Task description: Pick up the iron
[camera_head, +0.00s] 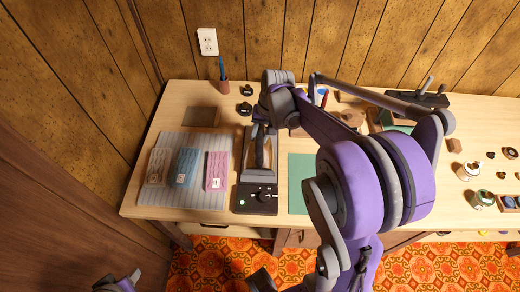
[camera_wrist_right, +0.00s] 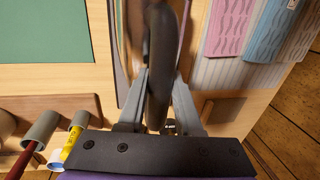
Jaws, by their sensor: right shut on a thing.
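The iron (camera_head: 261,155) is at its dark stand (camera_head: 257,199), a station with a knob and a green light at its front, left of the middle of the table. My right gripper (camera_head: 263,122) reaches over it from behind. In the right wrist view, the two grey fingers of the right gripper (camera_wrist_right: 158,98) are shut on the iron's dark handle (camera_wrist_right: 160,55). I cannot tell whether the iron is lifted off its stand. Part of what looks like my left gripper (camera_head: 122,282) shows at the lower left edge; its fingers are not clear.
A pale ribbed mat (camera_head: 160,196) with patterned brown, blue and pink cloth pieces (camera_head: 217,172) lies left of the iron. A green mat (camera_head: 299,175) lies to its right. A pen cup (camera_head: 224,86) and small black items (camera_head: 245,108) stand behind. The wall is close behind the table.

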